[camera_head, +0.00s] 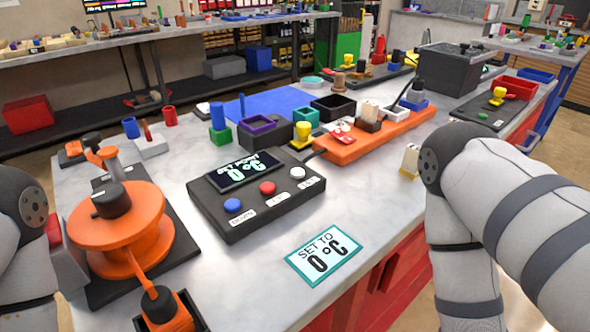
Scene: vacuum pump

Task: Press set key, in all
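A black control box (255,222) lies on the grey table, left of the picture's middle. Its tilted display (238,172) appears to read "SET POINT 0°C". Along its front are a blue button (233,205), a red button (267,188) and a white button (297,173). Each has a small white label in front, too small to read surely. My arms show at the left and right edges, both apart from the box. Neither gripper is in view.
An orange pump-like device (118,230) on a black plate stands left of the box. Behind the box are a purple-rimmed bin (258,126), a yellow knob (303,131) and an orange tray (385,137). The tabletop around the card is clear up to the front edge.

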